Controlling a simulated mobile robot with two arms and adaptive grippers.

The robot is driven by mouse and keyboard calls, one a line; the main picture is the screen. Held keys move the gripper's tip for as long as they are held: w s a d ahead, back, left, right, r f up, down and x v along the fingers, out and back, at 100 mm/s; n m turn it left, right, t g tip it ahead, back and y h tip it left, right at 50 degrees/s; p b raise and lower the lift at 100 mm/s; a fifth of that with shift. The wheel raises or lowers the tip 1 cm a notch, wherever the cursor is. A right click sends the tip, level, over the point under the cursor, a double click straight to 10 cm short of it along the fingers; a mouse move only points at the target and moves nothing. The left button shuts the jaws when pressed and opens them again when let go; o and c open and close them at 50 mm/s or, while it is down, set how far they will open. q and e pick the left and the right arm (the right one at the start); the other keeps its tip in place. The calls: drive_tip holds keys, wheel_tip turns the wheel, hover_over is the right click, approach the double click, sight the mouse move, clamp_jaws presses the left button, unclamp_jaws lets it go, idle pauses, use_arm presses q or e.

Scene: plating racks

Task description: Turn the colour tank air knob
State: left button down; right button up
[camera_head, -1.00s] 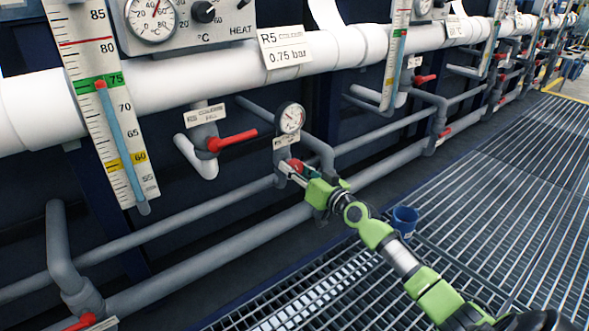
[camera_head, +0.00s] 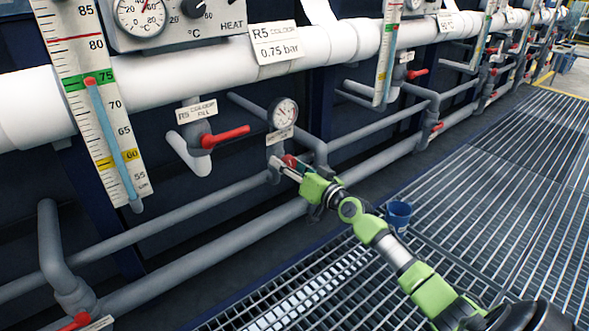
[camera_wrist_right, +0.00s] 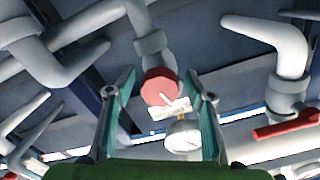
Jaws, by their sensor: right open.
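The red air knob (camera_head: 290,161) sits on a grey pipe fitting below a round pressure gauge (camera_head: 285,113) and a small label (camera_head: 280,135). In the right wrist view the knob (camera_wrist_right: 160,86) is a red disc with a white pointer line. It lies between the two fingers, towards their tips. My right gripper (camera_head: 286,168) is at the knob in the head view, with its arm coming from the lower right. In the wrist view the right gripper (camera_wrist_right: 160,90) is open, one finger on each side, with gaps to the knob. My left gripper is not in view.
A red-handled fill valve (camera_head: 225,137) is left of the gauge. A white pipe (camera_head: 190,82) runs above, grey pipes below. A blue bucket (camera_head: 398,214) stands on the grating (camera_head: 500,190) right of my arm.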

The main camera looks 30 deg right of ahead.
drive_tip(key=s, duration=1.1)
drive_tip(key=shift+s+d, duration=0.4)
drive_tip(key=shift+d, duration=0.05)
